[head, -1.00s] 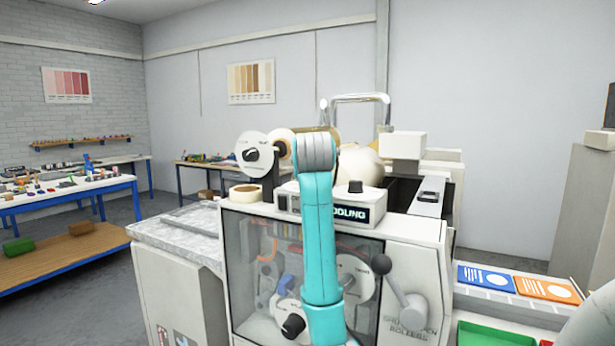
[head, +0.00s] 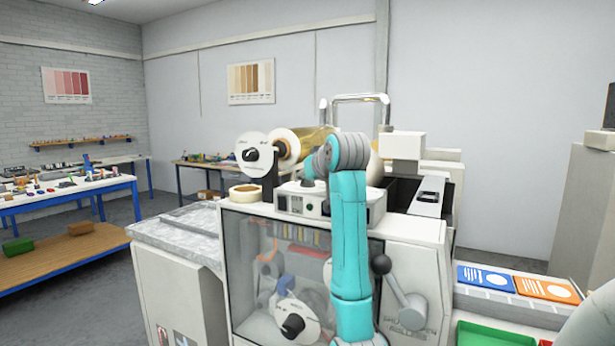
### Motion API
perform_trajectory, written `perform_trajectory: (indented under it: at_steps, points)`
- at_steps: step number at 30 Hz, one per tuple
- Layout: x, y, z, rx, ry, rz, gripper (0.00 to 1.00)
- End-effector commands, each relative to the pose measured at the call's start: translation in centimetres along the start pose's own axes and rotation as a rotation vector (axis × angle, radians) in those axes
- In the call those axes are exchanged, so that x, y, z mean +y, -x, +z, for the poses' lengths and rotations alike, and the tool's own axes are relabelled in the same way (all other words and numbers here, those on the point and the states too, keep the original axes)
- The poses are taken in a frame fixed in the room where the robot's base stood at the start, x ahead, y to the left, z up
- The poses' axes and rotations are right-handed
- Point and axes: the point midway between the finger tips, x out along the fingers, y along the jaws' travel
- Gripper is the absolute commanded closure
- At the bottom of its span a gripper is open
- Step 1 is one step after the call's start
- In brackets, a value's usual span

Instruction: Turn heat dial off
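A white machine (head: 420,240) stands in front of me with several dials. One round white dial with a black knob (head: 251,155) is at its upper left. Another white dial with a black knob (head: 293,326) is low on the front. A white control panel (head: 290,199) with a small display is on top. Lettering on the dials is too small to read, so I cannot tell which is the heat dial. My teal arm rises before the machine, its grey joint above the panel's right part, hiding that part and the dial behind it. My gripper is not visible.
A gold roll (head: 318,140) sits behind the upper left dial. A grey lever with a black ball (head: 381,264) stands on the front right. A tape roll (head: 245,192) lies on the machine's left. A green tray (head: 495,336) and cards (head: 487,279) are at the right.

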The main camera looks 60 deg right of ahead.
Motion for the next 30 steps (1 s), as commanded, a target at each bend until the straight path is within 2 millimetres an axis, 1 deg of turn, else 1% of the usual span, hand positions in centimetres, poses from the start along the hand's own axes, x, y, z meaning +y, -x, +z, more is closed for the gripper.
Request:
perform_trajectory:
  at_steps: [2,3,6,14,17,20,27,30]
  points:
    - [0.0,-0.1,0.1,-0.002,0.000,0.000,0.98]
    - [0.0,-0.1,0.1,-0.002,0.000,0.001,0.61]
    - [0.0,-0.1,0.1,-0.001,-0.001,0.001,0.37]
    - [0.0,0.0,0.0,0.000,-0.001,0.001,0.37]
    - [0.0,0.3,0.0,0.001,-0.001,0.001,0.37]
    - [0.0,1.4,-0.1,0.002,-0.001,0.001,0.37]
    - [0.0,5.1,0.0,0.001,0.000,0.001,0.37]
    - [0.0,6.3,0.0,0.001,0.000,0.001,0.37]
